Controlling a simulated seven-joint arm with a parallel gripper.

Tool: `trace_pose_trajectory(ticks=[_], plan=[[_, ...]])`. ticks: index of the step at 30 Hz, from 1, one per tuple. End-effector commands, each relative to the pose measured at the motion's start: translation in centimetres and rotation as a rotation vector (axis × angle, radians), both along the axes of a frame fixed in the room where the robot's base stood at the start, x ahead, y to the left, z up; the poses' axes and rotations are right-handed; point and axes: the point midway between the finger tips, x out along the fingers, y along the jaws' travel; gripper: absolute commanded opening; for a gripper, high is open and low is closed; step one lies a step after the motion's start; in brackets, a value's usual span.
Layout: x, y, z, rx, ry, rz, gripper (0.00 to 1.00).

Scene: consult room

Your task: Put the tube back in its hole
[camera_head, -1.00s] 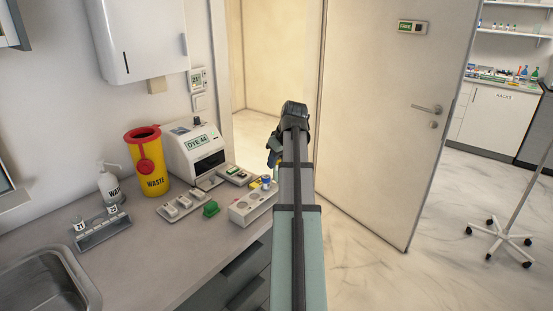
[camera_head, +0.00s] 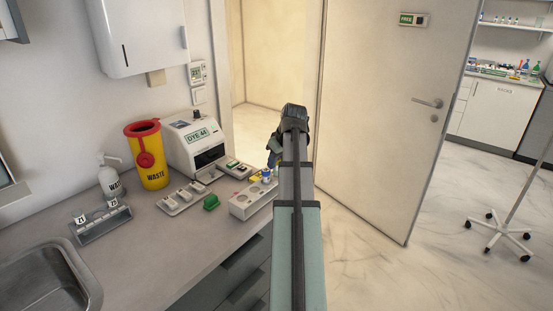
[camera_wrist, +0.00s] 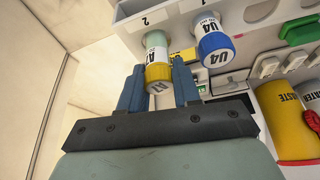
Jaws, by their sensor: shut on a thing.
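The tube (camera_wrist: 157,61) has a yellow cap and a pale body with a printed label. In the wrist view it stands between the blue fingers of my gripper (camera_wrist: 158,88), which is shut on it at the cap. Its far end points at the grey-white rack (camera_wrist: 178,22) near the number 2; I cannot tell whether it is in a hole. A blue-capped tube marked U4 (camera_wrist: 213,45) stands in the rack beside it. In the head view my gripper (camera_head: 273,152) is largely hidden by my arm, beside the rack (camera_head: 243,209), and the held tube is hidden.
Behind stand the DYE 44 machine (camera_head: 197,142) and a yellow waste bin (camera_head: 151,165). A small two-label holder (camera_head: 101,226) is further left. The front counter is clear.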

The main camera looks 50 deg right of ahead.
Motion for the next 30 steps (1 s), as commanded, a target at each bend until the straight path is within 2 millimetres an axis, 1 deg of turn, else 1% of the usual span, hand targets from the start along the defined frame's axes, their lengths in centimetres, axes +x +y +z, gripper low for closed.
trace_pose_trajectory(ticks=[11, 20, 21, 27, 30], plan=[[0.0, 0.0, -1.1, 0.001, 0.001, 0.0, 0.0], [0.0, 0.0, -1.2, 0.0, 0.0, 0.0, 0.0], [0.0, 0.0, -1.2, 0.0, 0.0, 0.0, 0.35], [0.0, 0.0, -1.2, 0.0, 0.0, 0.0, 0.54], [0.0, 0.0, -1.2, 0.0, 0.0, 0.0, 0.62]])
